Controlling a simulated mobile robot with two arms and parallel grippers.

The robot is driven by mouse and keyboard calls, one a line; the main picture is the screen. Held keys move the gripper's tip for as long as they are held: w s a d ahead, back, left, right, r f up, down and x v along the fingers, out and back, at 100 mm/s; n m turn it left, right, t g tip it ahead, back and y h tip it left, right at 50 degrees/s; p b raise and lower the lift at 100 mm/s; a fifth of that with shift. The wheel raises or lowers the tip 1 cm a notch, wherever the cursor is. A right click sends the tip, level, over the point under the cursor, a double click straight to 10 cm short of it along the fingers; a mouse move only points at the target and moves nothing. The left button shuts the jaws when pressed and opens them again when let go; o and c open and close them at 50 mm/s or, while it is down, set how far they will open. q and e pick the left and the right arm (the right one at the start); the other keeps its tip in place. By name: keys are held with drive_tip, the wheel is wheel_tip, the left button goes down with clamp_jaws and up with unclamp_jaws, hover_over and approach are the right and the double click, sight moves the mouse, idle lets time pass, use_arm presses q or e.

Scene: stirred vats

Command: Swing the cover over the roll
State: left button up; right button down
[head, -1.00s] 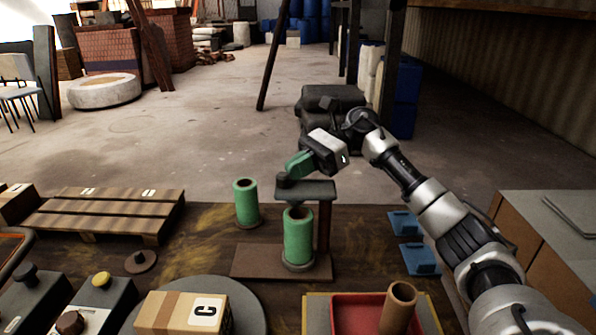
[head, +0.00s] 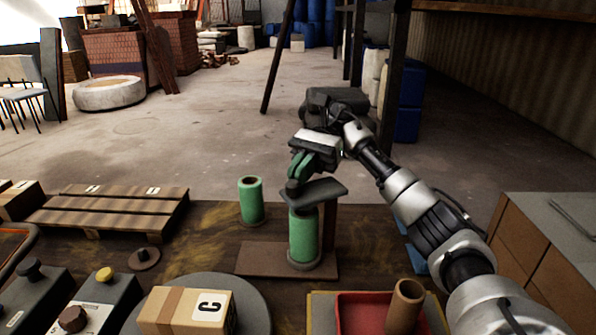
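A green roll (head: 303,236) stands upright on a brown base plate (head: 262,259). The cover (head: 318,193) is a dark grey plate carried by a brown post (head: 330,222) beside the roll. It sits above the roll's top and hides it, turned at an angle with its near right corner past the roll. A dark knob (head: 292,186) stands at the cover's left end. My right gripper (head: 295,172) has green fingers pointing down at this knob, touching or very near it. Whether they close around it cannot be made out. My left gripper is not in view.
A second green roll (head: 251,201) stands behind to the left. A red tray (head: 362,318) with a brown tube (head: 404,305), a cardboard box (head: 184,311) and control boxes (head: 95,302) are in front. A pallet (head: 104,210) lies left.

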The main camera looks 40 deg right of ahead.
drive_tip(key=shift+a, duration=0.1)
drive_tip(key=shift+r, duration=0.1)
wheel_tip(320, 180, up, 4)
drive_tip(key=shift+r+p, duration=0.1)
drive_tip(key=shift+p, duration=0.4)
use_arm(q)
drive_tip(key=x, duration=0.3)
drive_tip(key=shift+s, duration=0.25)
use_arm(e)
drive_tip(key=s+d+r, duration=0.5)
drive_tip(key=s+r, duration=0.1)
drive_tip(key=s, duration=0.4)
drive_tip(key=shift+s+d+r, duration=0.15)
drive_tip(key=shift+s+r, duration=0.1)
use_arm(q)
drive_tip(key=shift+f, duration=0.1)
